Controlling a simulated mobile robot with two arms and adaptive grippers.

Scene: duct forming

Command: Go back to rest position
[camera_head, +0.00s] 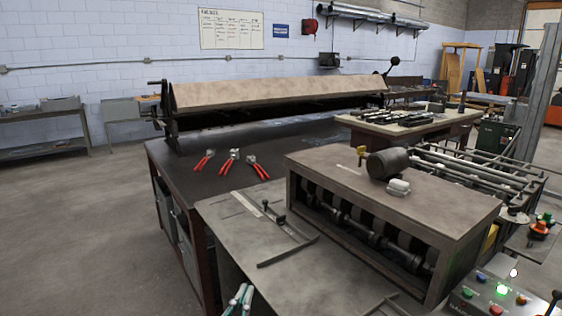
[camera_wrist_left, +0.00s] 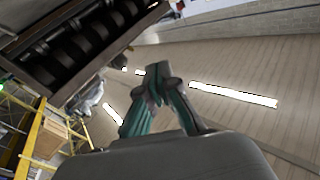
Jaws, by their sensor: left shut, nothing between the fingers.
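My left gripper (camera_head: 240,298) shows at the bottom edge of the head view, left of centre, with teal and grey fingers in front of the near grey worktable (camera_head: 225,215). In the left wrist view its fingers (camera_wrist_left: 158,78) meet at their tips, and nothing is held between them. My right gripper is in neither view.
The forming machine (camera_head: 400,190) with its row of dark rollers stands right of the gripper. Several red-handled pliers (camera_head: 229,161) lie on the dark bench behind. A control panel (camera_head: 490,298) with lit buttons is at the lower right. Open floor (camera_head: 80,230) lies left.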

